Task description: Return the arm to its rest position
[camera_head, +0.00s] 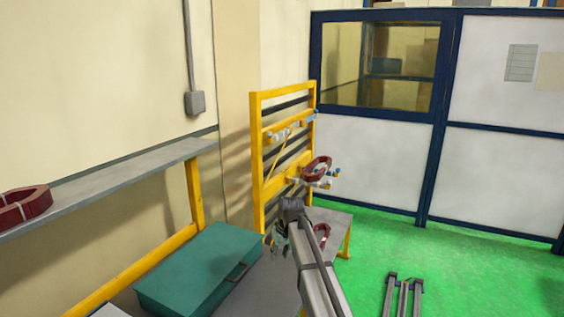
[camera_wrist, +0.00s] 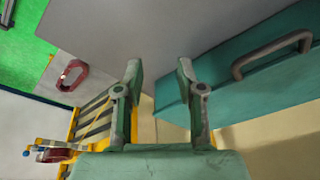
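My arm reaches forward over the grey workbench (camera_head: 262,287) in the head view. My gripper (camera_head: 281,240) is at its far end, just right of the teal case and partly hidden by my arm. In the wrist view my gripper (camera_wrist: 158,68) has its two green-grey fingers spread apart. Nothing is seen between the fingers, only the bench surface and case edge beyond them.
A teal case (camera_head: 205,265) with a handle lies on the bench, close to the right finger in the wrist view.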

